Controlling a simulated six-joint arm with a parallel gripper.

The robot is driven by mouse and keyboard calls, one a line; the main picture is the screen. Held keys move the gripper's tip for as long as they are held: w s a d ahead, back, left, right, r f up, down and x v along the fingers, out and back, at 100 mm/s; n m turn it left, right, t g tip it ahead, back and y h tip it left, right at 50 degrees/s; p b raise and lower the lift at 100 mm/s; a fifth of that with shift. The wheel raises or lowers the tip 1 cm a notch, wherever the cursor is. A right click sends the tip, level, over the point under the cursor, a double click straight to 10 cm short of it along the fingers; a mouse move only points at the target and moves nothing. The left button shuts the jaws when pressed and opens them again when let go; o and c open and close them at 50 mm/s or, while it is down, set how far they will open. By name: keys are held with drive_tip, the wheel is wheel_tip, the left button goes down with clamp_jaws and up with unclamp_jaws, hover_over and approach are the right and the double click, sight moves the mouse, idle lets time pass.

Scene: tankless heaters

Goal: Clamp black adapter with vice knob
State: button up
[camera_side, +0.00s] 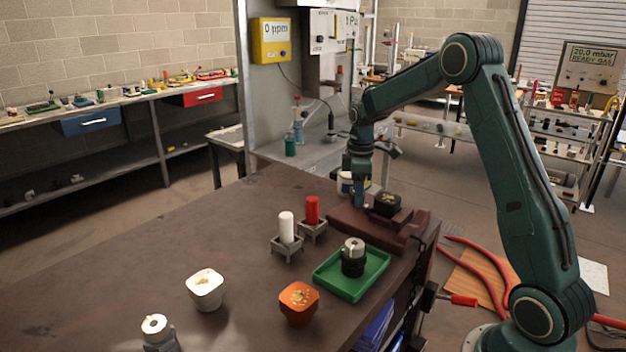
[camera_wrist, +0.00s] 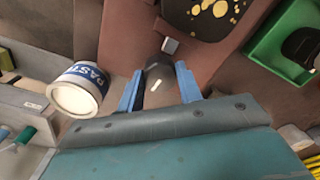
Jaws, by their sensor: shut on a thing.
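The black adapter (camera_side: 387,204) with yellowish patches on top sits at the brown vice (camera_side: 408,228). In the wrist view the adapter (camera_wrist: 207,17) is at the top, beyond my fingers, against the brown vice body (camera_wrist: 118,35). My gripper (camera_side: 359,198) points down at the vice's left end. In the wrist view the blue fingers of my gripper (camera_wrist: 157,78) stand on either side of the grey vice knob (camera_wrist: 158,84), which has a white mark, and are shut on it. A small grey block (camera_wrist: 169,45) lies between knob and adapter. The fingers hide the knob in the side view.
A white paste tub (camera_wrist: 75,92) stands close left of my fingers. A green tray (camera_side: 330,275) holds a black and metal part (camera_side: 353,258). White (camera_side: 286,228) and red (camera_side: 312,210) cylinders stand in holders. White (camera_side: 205,290) and orange (camera_side: 298,304) cups stand nearer the camera.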

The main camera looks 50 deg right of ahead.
drive_tip(key=shift+m, duration=0.3)
drive_tip(key=m, duration=0.8)
drive_tip(key=shift+m, duration=0.4)
drive_tip(key=m, duration=0.5)
drive_tip(key=shift+r, duration=0.1)
drive_tip(key=shift+m, duration=2.5)
drive_tip(key=o, duration=1)
